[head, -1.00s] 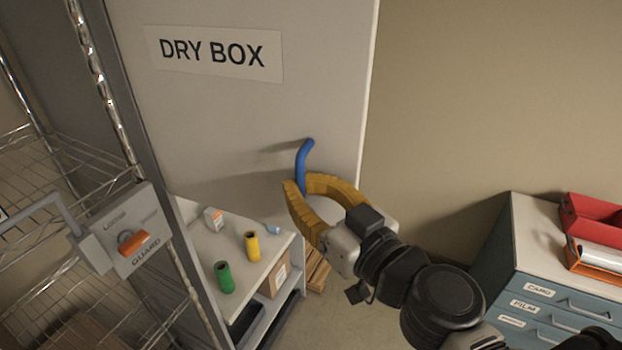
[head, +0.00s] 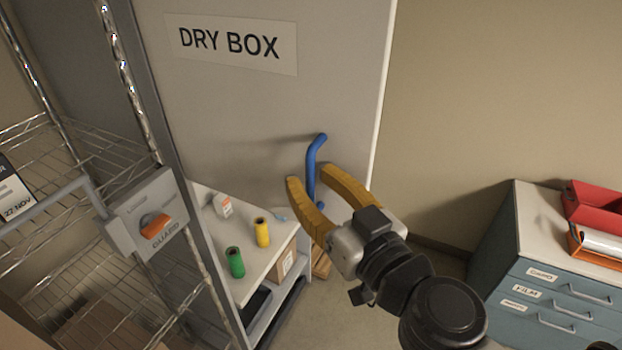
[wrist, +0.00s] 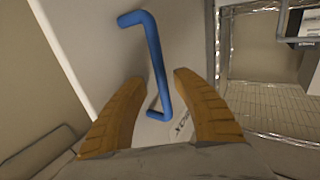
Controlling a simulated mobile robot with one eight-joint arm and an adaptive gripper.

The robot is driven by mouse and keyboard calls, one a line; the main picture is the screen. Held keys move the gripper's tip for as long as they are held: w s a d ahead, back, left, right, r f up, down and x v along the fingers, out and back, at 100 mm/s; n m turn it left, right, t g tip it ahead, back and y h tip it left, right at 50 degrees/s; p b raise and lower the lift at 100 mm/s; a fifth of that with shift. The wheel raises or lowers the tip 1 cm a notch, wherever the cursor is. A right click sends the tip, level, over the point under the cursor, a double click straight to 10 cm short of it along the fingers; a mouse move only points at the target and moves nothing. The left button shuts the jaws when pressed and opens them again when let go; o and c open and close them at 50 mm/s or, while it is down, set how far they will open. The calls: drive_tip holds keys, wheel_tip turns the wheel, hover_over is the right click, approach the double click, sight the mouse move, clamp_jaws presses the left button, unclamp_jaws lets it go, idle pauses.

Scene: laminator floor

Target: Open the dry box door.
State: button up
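The dry box door (head: 240,110) is a large pale grey panel with a "DRY BOX" label (head: 230,43). Its blue bar handle (head: 314,165) stands near the door's right edge. My gripper (head: 311,177) has two ribbed yellow-brown fingers, spread apart, with the tips close to the handle. In the wrist view the blue handle (wrist: 155,62) runs between the open fingers (wrist: 157,95), with gaps on both sides. The handle's lower end lies between the fingers, and its bent upper end reaches beyond the tips. Whether the door is ajar is unclear.
A wire rack (head: 120,80) with a guard switch box (head: 150,222) stands at left. A low white bench (head: 247,272) below the door carries a green roll (head: 235,262), a yellow roll (head: 262,232) and a small bottle (head: 222,205). A blue drawer cabinet (head: 500,270) stands at right.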

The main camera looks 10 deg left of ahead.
sight(313, 148)
drive_tip(key=shift+a, duration=0.1)
drive_tip(key=shift+r, duration=0.2)
wheel_tip(313, 148, up, 9)
drive_tip(key=shift+f, duration=0.15)
drive_tip(key=shift+r, duration=0.45)
